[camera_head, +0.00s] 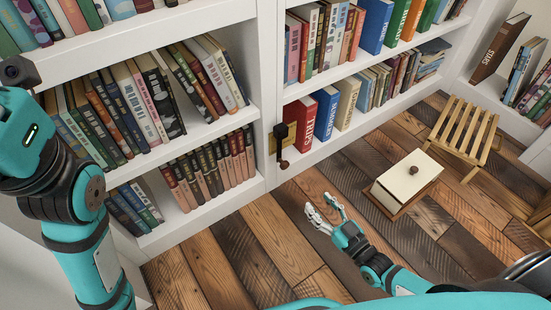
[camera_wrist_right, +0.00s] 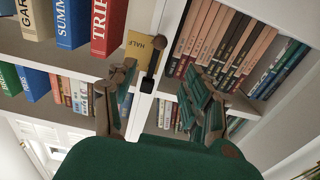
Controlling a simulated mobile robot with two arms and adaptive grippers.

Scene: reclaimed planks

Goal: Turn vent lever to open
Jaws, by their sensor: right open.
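The vent lever (camera_head: 281,145) is a dark lever with a round brown knob, mounted on the white upright between two bookcase sections. In the head view its knob hangs at the lower end, beside a small yellow plate (camera_head: 272,144). In the right wrist view the lever (camera_wrist_right: 154,62) stands between the finger directions, its knob by a yellow label reading HALF (camera_wrist_right: 138,46). My right gripper (camera_head: 319,202) is open and empty, low in front of the bookcase and apart from the lever; its fingers also show in the right wrist view (camera_wrist_right: 157,80). My left gripper is out of frame.
Bookshelves full of books (camera_head: 195,85) flank the upright on both sides. A cream box with a brown knob (camera_head: 408,178) stands on the plank floor (camera_head: 245,250), right of my right gripper. A slatted wooden stool (camera_head: 462,130) stands behind it. My left arm is at the left edge.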

